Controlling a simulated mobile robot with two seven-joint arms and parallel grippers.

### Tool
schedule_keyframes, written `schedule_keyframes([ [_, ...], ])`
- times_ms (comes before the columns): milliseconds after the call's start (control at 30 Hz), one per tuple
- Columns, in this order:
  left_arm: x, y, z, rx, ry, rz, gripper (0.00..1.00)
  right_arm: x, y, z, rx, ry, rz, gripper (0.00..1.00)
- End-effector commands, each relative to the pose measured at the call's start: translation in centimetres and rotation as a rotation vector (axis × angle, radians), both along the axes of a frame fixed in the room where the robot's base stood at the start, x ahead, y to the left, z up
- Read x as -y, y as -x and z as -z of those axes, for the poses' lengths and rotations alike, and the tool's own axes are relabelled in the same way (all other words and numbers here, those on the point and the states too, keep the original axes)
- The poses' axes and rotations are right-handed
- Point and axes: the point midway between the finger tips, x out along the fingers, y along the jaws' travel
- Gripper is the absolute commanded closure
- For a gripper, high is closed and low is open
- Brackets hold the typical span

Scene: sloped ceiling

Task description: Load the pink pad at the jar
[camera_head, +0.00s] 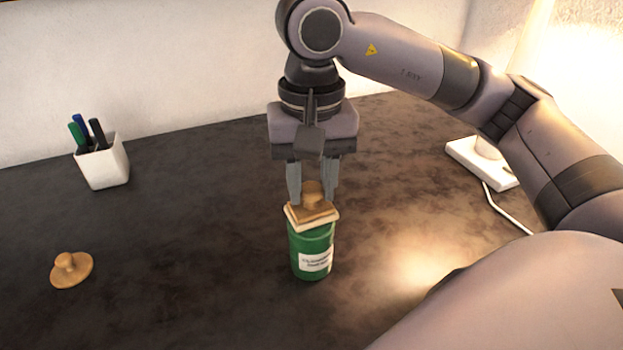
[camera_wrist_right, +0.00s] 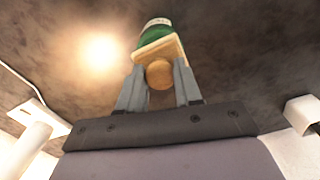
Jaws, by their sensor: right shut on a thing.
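My right gripper (camera_head: 312,197) is shut on the knob of a square wooden stamp (camera_head: 312,213), which has a paler layer underneath. The knob and block also show between the fingers in the right wrist view (camera_wrist_right: 159,73). The stamp is over the mouth of a green jar (camera_head: 311,246) with a white label, which stands upright on the dark table. I cannot tell whether the stamp touches the jar. The stamp hides the jar's top. No pink shows; the stamp's underside is hidden. My left gripper is not in view.
A round wooden piece with a knob (camera_head: 71,269) lies at the left on the dark table (camera_head: 190,240). A white cup (camera_head: 105,166) with several pens stands at the back left. A white lamp base (camera_head: 478,162) with a cord is at the right. The table between is clear.

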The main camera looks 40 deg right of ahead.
Motion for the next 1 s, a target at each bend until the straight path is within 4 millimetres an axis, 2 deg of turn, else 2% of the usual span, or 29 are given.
schedule_keyframes([
  [167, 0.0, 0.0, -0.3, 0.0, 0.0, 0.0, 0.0, 0.0, 0.1, -0.2, -0.006, 0.001, -0.002, 0.9],
  [1000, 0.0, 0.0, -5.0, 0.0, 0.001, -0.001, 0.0, 0.0, 0.0, -7.0, -0.001, 0.0, 0.0, 0.9],
])
